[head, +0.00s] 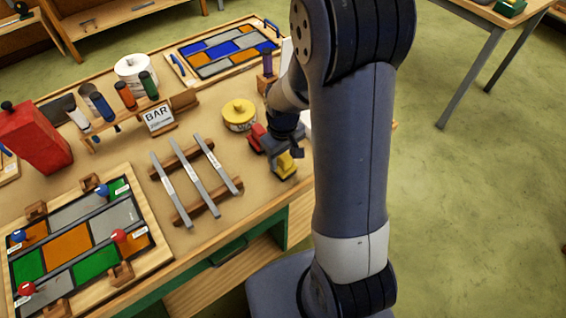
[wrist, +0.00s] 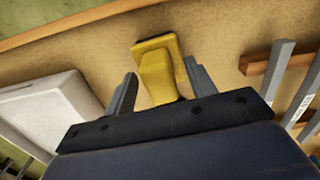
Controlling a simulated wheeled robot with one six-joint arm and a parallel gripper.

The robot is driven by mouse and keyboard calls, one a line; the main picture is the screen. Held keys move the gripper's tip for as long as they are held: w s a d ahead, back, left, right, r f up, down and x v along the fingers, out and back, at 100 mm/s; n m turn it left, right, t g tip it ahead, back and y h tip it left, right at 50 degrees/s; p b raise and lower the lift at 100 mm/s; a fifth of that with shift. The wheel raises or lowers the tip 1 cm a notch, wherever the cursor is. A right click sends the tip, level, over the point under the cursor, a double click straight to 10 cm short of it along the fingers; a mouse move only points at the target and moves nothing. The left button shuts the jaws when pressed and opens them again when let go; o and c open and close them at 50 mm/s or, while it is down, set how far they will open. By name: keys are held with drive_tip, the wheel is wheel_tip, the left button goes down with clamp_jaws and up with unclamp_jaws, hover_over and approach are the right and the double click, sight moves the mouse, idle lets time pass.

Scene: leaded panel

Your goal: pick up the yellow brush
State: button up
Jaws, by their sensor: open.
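The yellow brush (wrist: 157,75) lies on the tan bench top. In the wrist view it sits between the two fingers of my gripper (wrist: 160,88), with its wider end beyond the fingertips. The fingers are open, one on each side of it, and I see a gap at the right finger. In the head view my gripper (head: 281,147) is low over the right part of the bench, and the yellow brush (head: 286,164) shows just in front of it. My arm hides part of that area.
A rack with several grey bars (head: 188,178) stands left of my gripper. A yellow-lidded tin (head: 239,112) and a red object (head: 257,137) are close by. A white tray (wrist: 45,105) lies left of the brush in the wrist view. The bench edge (head: 262,212) is near.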

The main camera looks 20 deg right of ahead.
drive_tip(key=shift+f, duration=0.1)
drive_tip(key=shift+c, duration=0.5)
drive_tip(key=c, duration=1)
